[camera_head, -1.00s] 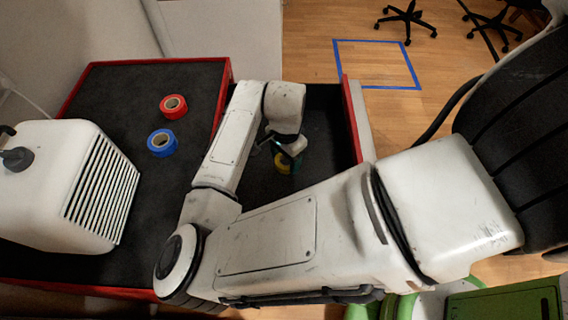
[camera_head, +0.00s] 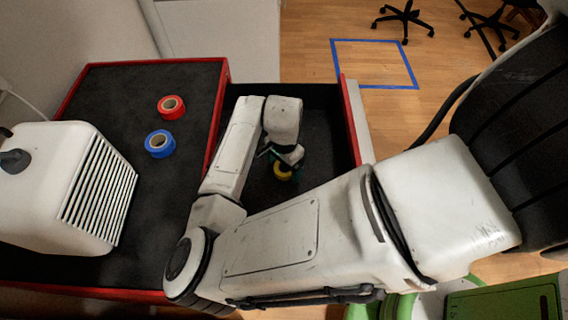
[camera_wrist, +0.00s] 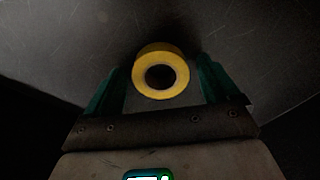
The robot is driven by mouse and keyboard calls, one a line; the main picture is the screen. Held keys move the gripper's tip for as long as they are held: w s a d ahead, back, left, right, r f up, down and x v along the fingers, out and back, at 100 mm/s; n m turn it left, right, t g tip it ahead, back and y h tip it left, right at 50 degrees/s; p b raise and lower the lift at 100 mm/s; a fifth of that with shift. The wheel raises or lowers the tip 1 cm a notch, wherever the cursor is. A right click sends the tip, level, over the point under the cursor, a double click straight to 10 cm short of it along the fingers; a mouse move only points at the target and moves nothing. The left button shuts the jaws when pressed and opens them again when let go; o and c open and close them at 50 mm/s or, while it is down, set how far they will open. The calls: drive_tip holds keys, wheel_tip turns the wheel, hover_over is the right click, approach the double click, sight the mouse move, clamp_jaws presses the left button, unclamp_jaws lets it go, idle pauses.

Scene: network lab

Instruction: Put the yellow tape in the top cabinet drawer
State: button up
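The yellow tape (camera_head: 282,174) is a small roll inside the open drawer (camera_head: 325,125), under my gripper (camera_head: 285,162) and partly hidden by it. In the wrist view the yellow tape (camera_wrist: 147,88) shows between the two green fingers of my gripper (camera_wrist: 160,82), its hole facing the camera. The fingers are spread, with a dark gap on each side of the roll. The dark drawer floor shows behind it. I cannot tell whether the roll rests fully on that floor.
Red tape (camera_head: 171,107) and blue tape (camera_head: 160,144) lie on the dark cabinet top (camera_head: 125,95), left of the drawer. A white vented box (camera_head: 60,185) stands at the left. The drawer's red-edged front (camera_head: 350,120) borders it on the right. A green chair (camera_head: 500,300) is at lower right.

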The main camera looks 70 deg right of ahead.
wheel_tip(320, 180, up, 12)
drive_tip(key=shift+r, duration=0.2)
idle(0.5)
idle(0.4)
